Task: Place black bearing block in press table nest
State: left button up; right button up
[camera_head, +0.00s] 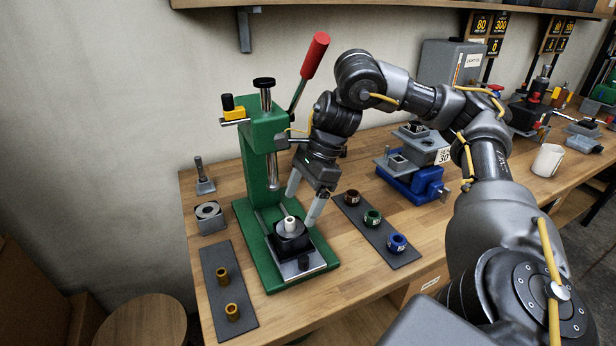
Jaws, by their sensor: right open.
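The black bearing block (291,243) sits on the table of the green press, under the ram, with a pale cylindrical piece standing in its top. A silver plate (313,267) shows around its front side. The nest itself is largely hidden under the block, so I cannot tell whether the block is fully seated. My right gripper (304,198) is open and empty, its two fingers pointing down above and just behind the block, apart from it. My left gripper is not in view.
The green press (257,150) has a red-handled lever (315,55) rising near my right arm. A dark mat (375,228) with three coloured rings lies to the right. Another mat (225,280) with two brass bushings lies left. A blue vise (412,184) stands behind.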

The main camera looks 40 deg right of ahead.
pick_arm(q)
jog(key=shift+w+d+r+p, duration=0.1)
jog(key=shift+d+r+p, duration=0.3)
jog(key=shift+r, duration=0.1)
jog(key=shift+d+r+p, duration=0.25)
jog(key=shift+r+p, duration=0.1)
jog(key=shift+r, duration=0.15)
pick_arm(e)
jog(key=v, duration=0.4)
